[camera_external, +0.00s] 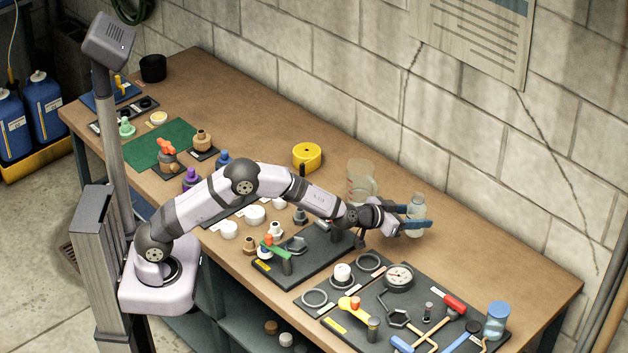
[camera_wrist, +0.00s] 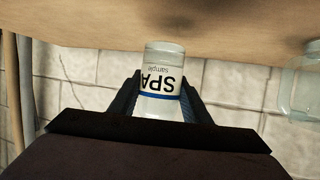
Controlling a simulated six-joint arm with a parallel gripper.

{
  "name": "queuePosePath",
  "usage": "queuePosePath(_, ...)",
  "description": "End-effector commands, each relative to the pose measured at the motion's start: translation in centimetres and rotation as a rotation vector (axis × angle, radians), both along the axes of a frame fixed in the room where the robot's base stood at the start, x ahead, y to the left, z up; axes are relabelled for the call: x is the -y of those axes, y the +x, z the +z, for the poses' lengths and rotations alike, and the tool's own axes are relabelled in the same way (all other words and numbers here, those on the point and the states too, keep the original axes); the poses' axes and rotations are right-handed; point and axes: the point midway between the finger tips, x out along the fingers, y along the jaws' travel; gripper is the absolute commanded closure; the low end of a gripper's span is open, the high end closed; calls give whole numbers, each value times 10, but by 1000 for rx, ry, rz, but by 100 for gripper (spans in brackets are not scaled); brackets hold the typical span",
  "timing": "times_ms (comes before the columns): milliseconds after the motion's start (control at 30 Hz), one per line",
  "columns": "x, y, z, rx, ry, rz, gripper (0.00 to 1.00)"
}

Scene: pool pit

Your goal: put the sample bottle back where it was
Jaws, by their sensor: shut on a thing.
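The sample bottle (camera_external: 416,208) is small and clear with a pale cap, upright near the back edge of the bench. My gripper (camera_external: 410,222) is shut on it, reaching from the left. In the wrist view the picture is inverted; the bottle (camera_wrist: 163,75) shows a white label reading "SPA sample" with a blue stripe, between the two dark fingers (camera_wrist: 160,103). Its base end points towards the brown bench top. I cannot tell whether the base touches the bench or hangs just above it.
A clear beaker (camera_external: 361,180) stands left of the bottle by the wall; it also shows in the wrist view (camera_wrist: 301,88). Dark mats with a gauge (camera_external: 398,277), tools and fittings lie in front. A blue-lidded jar (camera_external: 497,320) stands front right. Bench right of the bottle is clear.

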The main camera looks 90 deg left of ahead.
Motion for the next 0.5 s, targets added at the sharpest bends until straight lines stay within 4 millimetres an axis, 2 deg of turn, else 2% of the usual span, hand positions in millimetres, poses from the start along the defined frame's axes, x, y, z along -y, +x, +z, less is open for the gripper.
queuePosePath(300,0,0,-29,-2,1,1,82)
queuePosePath(500,0,0,-37,1,0,-1,82)
